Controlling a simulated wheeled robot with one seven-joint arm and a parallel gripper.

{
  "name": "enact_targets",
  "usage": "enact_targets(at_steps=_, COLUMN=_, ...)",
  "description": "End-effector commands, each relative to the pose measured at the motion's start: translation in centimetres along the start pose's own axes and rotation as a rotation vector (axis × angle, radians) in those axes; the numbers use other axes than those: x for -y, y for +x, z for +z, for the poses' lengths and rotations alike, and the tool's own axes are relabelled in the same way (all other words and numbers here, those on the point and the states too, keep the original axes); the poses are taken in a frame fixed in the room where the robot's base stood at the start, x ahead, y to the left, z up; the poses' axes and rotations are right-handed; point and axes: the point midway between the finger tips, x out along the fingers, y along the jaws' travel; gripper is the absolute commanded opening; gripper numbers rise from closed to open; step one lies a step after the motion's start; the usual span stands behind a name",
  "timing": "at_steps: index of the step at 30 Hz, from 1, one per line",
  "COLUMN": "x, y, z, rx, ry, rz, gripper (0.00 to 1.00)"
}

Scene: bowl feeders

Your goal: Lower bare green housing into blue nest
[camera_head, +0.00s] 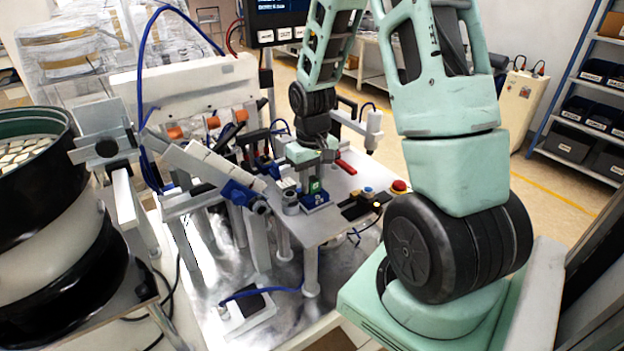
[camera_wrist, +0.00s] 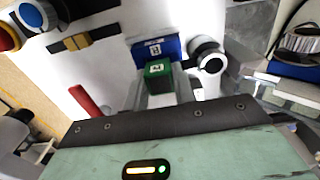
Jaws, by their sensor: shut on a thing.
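The green housing (camera_wrist: 158,69) is a small block with a white label, held between the two grey fingers of my gripper (camera_wrist: 162,88). In the head view the green housing (camera_head: 314,186) shows just under my gripper (camera_head: 313,172). The blue nest (camera_wrist: 158,50) lies directly beyond the housing in the wrist view, with a white label on its face. In the head view the blue nest (camera_head: 315,202) sits on the grey table, right below the housing. Whether the housing touches the nest I cannot tell. The fingertips are partly hidden.
A round grey-and-white post (camera_wrist: 208,55) stands close beside the nest. A red handle (camera_wrist: 84,101) lies on the plate. A red emergency button (camera_head: 398,186) and a black-and-yellow block (camera_head: 364,206) sit to the right. A black bowl feeder (camera_head: 35,180) stands at far left.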

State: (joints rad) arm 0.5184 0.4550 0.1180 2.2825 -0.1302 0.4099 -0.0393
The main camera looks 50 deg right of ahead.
Motion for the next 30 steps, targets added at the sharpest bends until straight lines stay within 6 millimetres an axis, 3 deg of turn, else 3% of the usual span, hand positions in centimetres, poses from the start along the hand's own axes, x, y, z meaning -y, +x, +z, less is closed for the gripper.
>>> enact_targets(at_steps=2, x=0.0, y=0.1, z=0.0, rx=0.0, ry=0.0, rz=0.0, gripper=0.05)
enact_targets(at_steps=3, x=0.0, y=0.1, z=0.0, rx=0.0, ry=0.0, rz=0.0, gripper=0.35)
enact_targets(at_steps=5, x=0.0, y=0.1, z=0.0, rx=0.0, ry=0.0, rz=0.0, gripper=0.52)
enact_targets(at_steps=17, x=0.0, y=-0.4, z=0.0, rx=-0.001, ry=0.0, rz=0.0, gripper=0.52)
enact_targets(at_steps=23, x=-0.1, y=-3.4, z=-0.1, rx=-0.007, ry=0.002, rz=0.002, gripper=0.52)
enact_targets(at_steps=30, x=0.0, y=-9.1, z=-0.1, rx=-0.008, ry=0.001, rz=0.001, gripper=0.52)
